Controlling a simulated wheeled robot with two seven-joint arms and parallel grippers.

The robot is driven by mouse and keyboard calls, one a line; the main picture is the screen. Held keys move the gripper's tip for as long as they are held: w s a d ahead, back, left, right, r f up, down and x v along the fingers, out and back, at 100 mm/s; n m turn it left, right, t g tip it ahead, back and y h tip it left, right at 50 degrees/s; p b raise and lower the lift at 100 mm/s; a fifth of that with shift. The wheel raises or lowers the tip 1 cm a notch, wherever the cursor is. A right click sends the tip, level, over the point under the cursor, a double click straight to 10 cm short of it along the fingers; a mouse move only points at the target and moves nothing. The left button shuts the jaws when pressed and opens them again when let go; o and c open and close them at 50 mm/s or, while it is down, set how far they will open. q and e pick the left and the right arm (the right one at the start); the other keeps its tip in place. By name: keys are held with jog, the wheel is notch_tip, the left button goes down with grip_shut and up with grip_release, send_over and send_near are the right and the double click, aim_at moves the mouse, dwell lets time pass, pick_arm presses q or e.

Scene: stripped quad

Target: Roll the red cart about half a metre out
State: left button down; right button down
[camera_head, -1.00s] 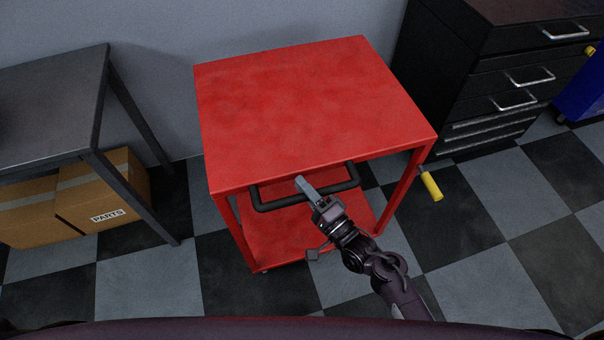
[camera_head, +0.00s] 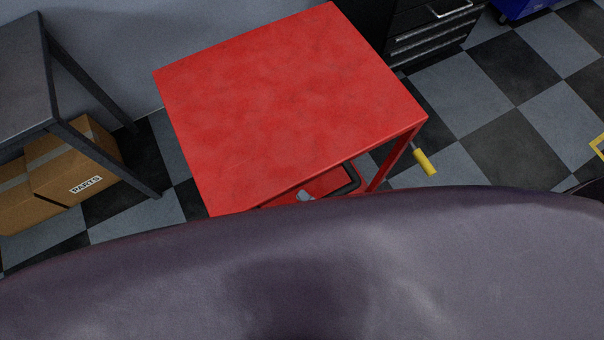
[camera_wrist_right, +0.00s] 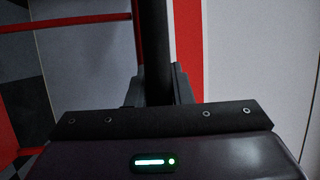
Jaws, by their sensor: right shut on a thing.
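The red cart (camera_head: 285,95) stands upright in the middle of the head view, with a flat, empty top. Its black bar handle (camera_head: 352,180) shows at the front, partly hidden by its top and by my body. My right gripper (camera_head: 306,196) shows only as a small grey piece below the front edge. In the right wrist view the gripper's fingers (camera_wrist_right: 158,88) are shut on the black handle bar (camera_wrist_right: 155,40), which runs between them. My left gripper is not in view.
A dark table (camera_head: 25,85) stands left, with cardboard parts boxes (camera_head: 75,165) beneath. A black drawer cabinet (camera_head: 435,38) and a blue object (camera_head: 522,8) are behind right. A yellow-handled thing (camera_head: 425,162) sits by the cart's right side. Checkered floor at right is mostly clear.

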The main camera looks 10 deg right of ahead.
jog(key=shift+s, duration=0.1)
dwell(0.3)
jog(key=c, duration=1.3)
grip_release()
jog(key=b+v, duration=0.2)
jog(key=v, duration=0.6)
